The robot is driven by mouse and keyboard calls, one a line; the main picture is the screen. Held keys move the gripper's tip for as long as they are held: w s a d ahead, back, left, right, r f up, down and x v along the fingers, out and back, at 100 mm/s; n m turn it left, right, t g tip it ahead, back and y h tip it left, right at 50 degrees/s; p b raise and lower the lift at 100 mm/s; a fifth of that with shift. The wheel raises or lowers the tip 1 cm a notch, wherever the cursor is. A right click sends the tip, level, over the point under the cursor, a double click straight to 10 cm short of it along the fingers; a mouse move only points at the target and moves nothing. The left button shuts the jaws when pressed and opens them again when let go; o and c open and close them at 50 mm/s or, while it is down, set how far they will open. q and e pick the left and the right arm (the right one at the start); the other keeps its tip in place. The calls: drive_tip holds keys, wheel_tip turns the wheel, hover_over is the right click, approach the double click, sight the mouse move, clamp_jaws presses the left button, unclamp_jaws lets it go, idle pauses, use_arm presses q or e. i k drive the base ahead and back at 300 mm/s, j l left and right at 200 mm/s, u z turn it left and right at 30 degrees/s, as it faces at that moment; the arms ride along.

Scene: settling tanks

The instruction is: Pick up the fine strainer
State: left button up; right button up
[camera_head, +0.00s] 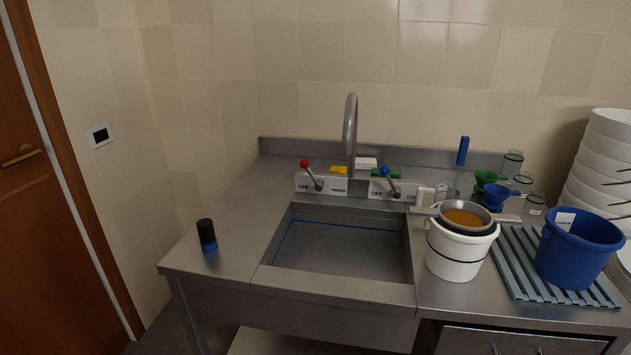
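A round metal strainer (487,213) with an orange-brown inside sits in the mouth of the white bucket (454,258), right of the sink. It looks like the fine strainer, but its mesh is too small to make out. Flat grey bars stick out to its left and right above the bucket rim. A dark ring shows beneath it; I cannot tell whether this is a second strainer. Neither of my grippers is in view.
The sink basin (340,248) lies left of the bucket. A blue bucket (571,258) stands on a slatted rack (511,262) to the right. Funnels and glass jars (535,205) crowd behind. A dark-capped blue cylinder (207,236) stands on the otherwise clear left counter.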

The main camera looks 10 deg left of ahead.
sight(459, 216)
drive_tip(key=u, duration=1.45)
drive_tip(key=l+u, duration=0.2)
drive_tip(key=u, duration=0.25)
drive_tip(key=k+l+u, duration=0.45)
drive_tip(key=l+u, duration=0.2)
drive_tip(key=k+l+u, duration=0.2)
drive_tip(key=k, duration=0.2)
drive_tip(key=k+l+u, duration=0.2)
drive_tip(key=k, duration=0.25)
drive_tip(key=k+z, duration=0.4)
drive_tip(key=k, duration=0.45)
drive_tip(key=k+z, duration=0.55)
drive_tip(key=z, duration=0.25)
